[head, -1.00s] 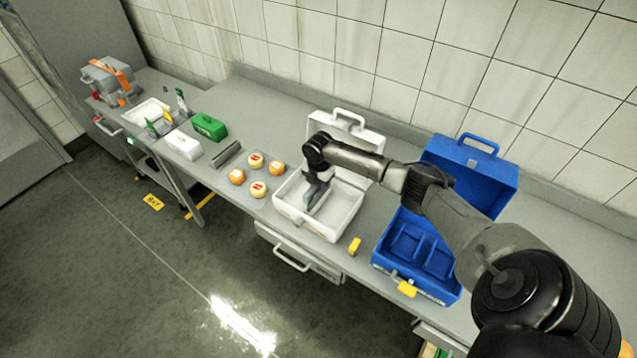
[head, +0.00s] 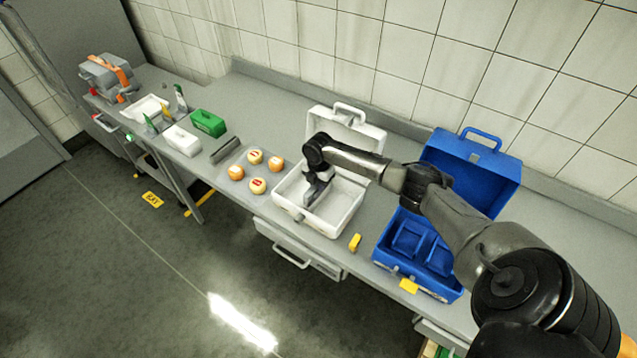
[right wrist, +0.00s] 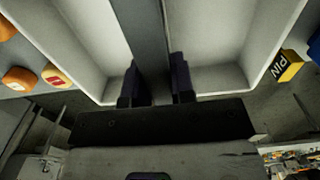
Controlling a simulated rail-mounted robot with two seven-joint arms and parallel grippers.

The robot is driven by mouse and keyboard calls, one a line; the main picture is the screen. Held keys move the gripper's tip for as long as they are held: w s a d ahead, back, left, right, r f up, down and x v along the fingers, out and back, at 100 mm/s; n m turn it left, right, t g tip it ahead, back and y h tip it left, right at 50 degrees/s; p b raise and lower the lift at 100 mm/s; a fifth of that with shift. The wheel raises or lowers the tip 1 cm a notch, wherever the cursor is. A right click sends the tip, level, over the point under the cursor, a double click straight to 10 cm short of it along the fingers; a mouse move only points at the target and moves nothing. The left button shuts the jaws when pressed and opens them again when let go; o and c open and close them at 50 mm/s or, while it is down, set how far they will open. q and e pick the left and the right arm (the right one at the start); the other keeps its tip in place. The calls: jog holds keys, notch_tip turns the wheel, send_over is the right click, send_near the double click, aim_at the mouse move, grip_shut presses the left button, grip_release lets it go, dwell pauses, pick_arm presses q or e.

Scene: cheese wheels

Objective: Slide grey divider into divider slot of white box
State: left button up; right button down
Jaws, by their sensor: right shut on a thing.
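The white box (head: 345,222) stands open on the bench with its lid raised at the back. My right gripper (head: 317,190) is inside it, shut on the grey divider (right wrist: 150,35). In the right wrist view the divider stands on edge between the two fingers (right wrist: 156,84) and runs across the middle of the box, with a white bay on each side. Its lower edge and the divider slot are hidden, so I cannot tell whether it is seated. My left gripper is not in view.
Several cheese wheels (head: 257,186) lie left of the box, beside a grey bar-like piece (head: 225,151). A yellow tag (head: 355,242) lies right of it. An open blue box (head: 470,183) stands under my right forearm. White and green boxes (head: 208,123) stand farther left.

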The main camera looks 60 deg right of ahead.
jog(key=shift+f+b, duration=0.65)
jog(key=shift+f, duration=0.35)
jog(key=c, duration=1.1)
grip_release()
jog(key=shift+c, duration=0.2)
jog(key=shift+o, duration=1.3)
jog(key=shift+r, duration=0.15)
jog(key=shift+r, duration=3.7)
